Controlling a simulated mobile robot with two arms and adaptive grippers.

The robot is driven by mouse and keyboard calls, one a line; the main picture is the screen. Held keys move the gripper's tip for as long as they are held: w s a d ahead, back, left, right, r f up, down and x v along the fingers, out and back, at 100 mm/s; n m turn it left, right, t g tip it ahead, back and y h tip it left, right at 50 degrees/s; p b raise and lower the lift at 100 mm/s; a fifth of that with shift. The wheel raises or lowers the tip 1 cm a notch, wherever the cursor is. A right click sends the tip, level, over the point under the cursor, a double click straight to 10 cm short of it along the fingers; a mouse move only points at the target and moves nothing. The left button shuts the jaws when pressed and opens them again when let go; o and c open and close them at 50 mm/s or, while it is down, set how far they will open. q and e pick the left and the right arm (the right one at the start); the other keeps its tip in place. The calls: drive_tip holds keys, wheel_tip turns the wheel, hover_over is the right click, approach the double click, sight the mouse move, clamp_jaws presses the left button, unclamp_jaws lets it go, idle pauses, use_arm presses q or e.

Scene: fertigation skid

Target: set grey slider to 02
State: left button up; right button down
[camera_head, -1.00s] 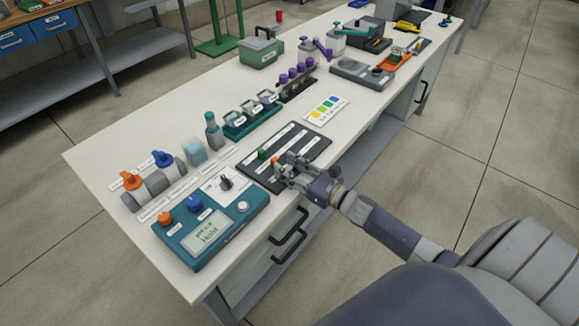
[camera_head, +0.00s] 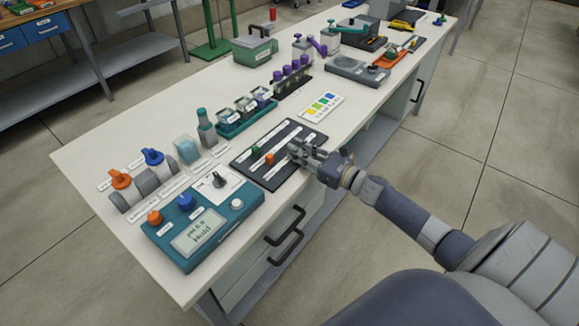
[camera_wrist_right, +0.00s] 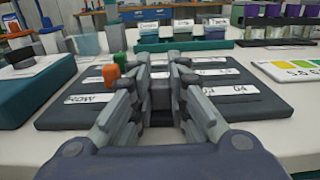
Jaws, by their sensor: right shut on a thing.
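The dark slider board (camera_head: 287,128) lies flat on the bench, with white label strips along its tracks. A green slider knob (camera_head: 256,150) and an orange slider knob (camera_head: 269,158) stand on it, left of my right gripper (camera_head: 298,150). In the right wrist view, my gripper (camera_wrist_right: 160,78) is shut at the board (camera_wrist_right: 62,112), with a grey piece between its fingers that looks like the grey slider, mostly hidden by them. The labels "Slow" (camera_wrist_right: 84,98) and "04" (camera_wrist_right: 240,89) are readable there. The left gripper is out of view.
A teal control box (camera_head: 190,265) with knobs and a display stands nearer, left of the board. A teal rack of small containers (camera_head: 232,129) is behind it. A color chart (camera_head: 320,107) lies to the right. Drawer handles (camera_head: 285,247) jut from the bench front.

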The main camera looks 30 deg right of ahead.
drive_tip(key=shift+w+d, duration=0.3)
drive_tip(key=shift+d, duration=0.5)
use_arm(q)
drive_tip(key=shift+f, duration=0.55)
use_arm(e)
drive_tip(key=c, duration=1.5)
unclamp_jaws()
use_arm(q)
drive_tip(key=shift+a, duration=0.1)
use_arm(e)
drive_tip(key=shift+s, duration=0.2)
drive_tip(key=v, duration=1.1)
drive_tip(key=shift+s+d, duration=0.1)
drive_tip(key=shift+s, duration=0.2)
